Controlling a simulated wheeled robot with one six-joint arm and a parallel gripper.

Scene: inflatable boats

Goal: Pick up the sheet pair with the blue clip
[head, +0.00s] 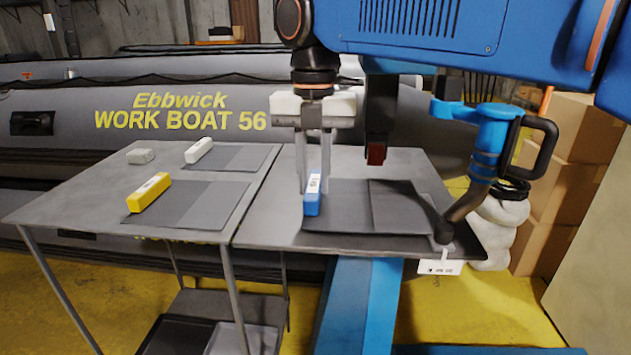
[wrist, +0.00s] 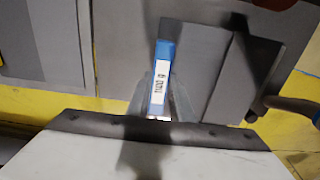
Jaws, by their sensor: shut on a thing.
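The blue clip (head: 312,192) sits at the left edge of a dark grey sheet pair (head: 400,208) on the right-hand table. It has a white label, which faces up in the wrist view (wrist: 159,80). My gripper (head: 314,190) points down with its fingers on either side of the blue clip and is shut on it. The sheets appear to lie flat on the table top, and I cannot tell whether they are lifted at all. In the wrist view the sheet pair (wrist: 195,75) extends to the right of the clip.
A yellow clip (head: 150,192) and a white clip (head: 199,149) hold other sheet pairs on the left table (head: 75,200). A grey block (head: 140,156) lies there too. A blue clamp-like tool with a black handle (head: 490,150) stands at the right table's edge. Boxes (head: 570,150) stand right.

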